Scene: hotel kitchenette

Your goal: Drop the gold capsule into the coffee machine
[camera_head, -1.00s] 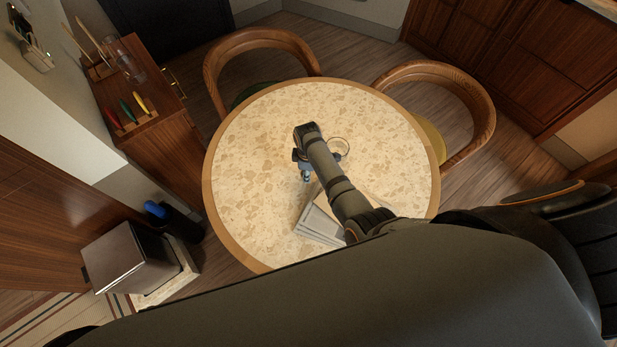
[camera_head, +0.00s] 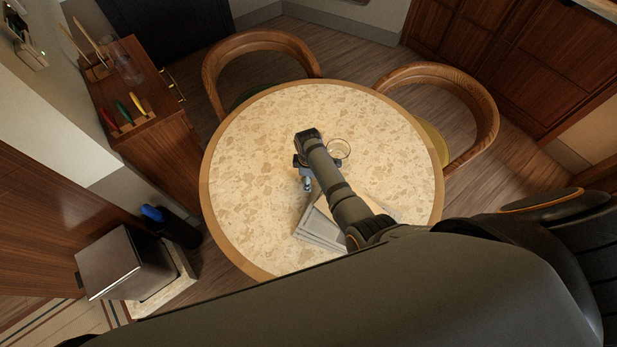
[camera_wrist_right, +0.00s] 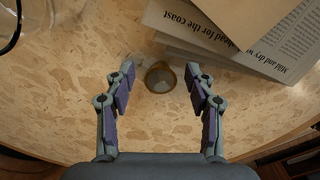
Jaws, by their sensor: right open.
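In the right wrist view a small round gold-brown capsule (camera_wrist_right: 160,77) stands on the speckled table, between and slightly beyond the fingertips of my right gripper (camera_wrist_right: 159,70). The gripper is open, with a gap on each side of the capsule. A dark metallic box (camera_head: 125,262) on a pale slab at lower left may be the coffee machine; I cannot tell. My left gripper is not in view.
Folded newspapers (camera_wrist_right: 285,45) lie close beyond the capsule, to the right. A clear glass (camera_head: 338,149) stands near my right wrist; its rim shows at the wrist view's upper left. Two wooden chairs (camera_head: 255,42) flank the far table edge. The table's left part is clear.

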